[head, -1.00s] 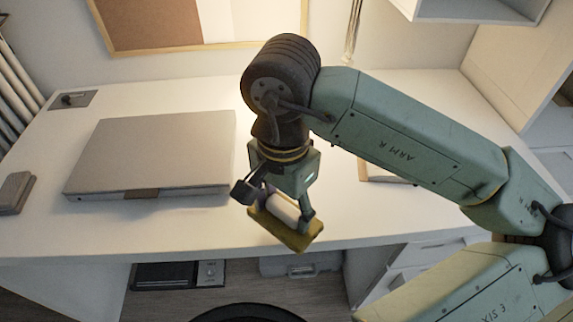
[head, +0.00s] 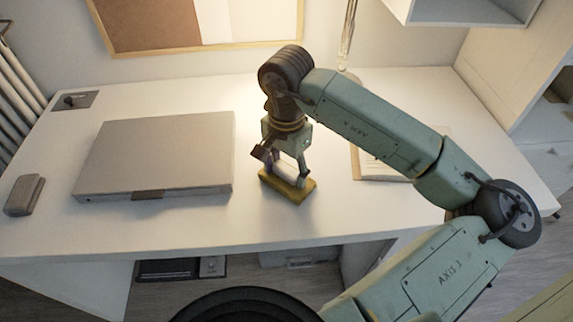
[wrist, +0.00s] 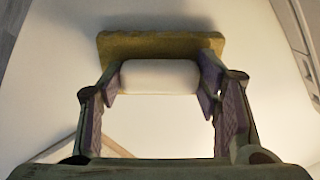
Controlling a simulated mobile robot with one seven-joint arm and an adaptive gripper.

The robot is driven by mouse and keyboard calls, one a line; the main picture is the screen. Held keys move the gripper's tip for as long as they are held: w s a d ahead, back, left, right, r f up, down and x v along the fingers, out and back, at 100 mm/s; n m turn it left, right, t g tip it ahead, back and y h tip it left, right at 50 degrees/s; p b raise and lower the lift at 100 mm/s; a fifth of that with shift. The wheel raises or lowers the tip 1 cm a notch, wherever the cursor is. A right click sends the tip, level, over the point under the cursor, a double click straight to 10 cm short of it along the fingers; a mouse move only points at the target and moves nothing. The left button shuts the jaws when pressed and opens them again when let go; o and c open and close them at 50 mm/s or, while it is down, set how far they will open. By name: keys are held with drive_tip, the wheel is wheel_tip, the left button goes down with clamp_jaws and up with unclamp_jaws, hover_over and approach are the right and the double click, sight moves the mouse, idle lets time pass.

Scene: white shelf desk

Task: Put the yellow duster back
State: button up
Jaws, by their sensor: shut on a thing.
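The yellow duster (head: 290,188) has a flat yellow pad with a pale rounded handle above it. My gripper (head: 286,168) is shut on the duster's handle, with the pad hanging below the fingers. In the head view the duster is over the white desk, right of the grey laptop-like slab; whether it touches the desktop I cannot tell. In the wrist view the white handle (wrist: 160,76) sits between the two purple-lined fingers, and the yellow pad (wrist: 160,43) shows beyond it.
The flat grey slab (head: 160,150) lies on the desk (head: 130,230) at left, with a small grey block (head: 25,195) farther left. A clipboard or paper (head: 375,165) lies right of my gripper, partly behind my arm. Desktop is bare between slab and gripper.

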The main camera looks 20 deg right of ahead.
sight(287, 170)
drive_tip(key=shift+f+b, duration=0.25)
drive_tip(key=shift+b, duration=0.1)
drive_tip(key=o, duration=1.1)
drive_tip(key=shift+r, duration=0.15)
drive_tip(key=shift+r+p, duration=0.2)
drive_tip(key=shift+p, duration=0.2)
wheel_tip(287, 170, up, 12)
drive_tip(key=shift+f+b, duration=0.1)
drive_tip(key=shift+b, duration=1.15)
drive_tip(key=shift+s, duration=0.1)
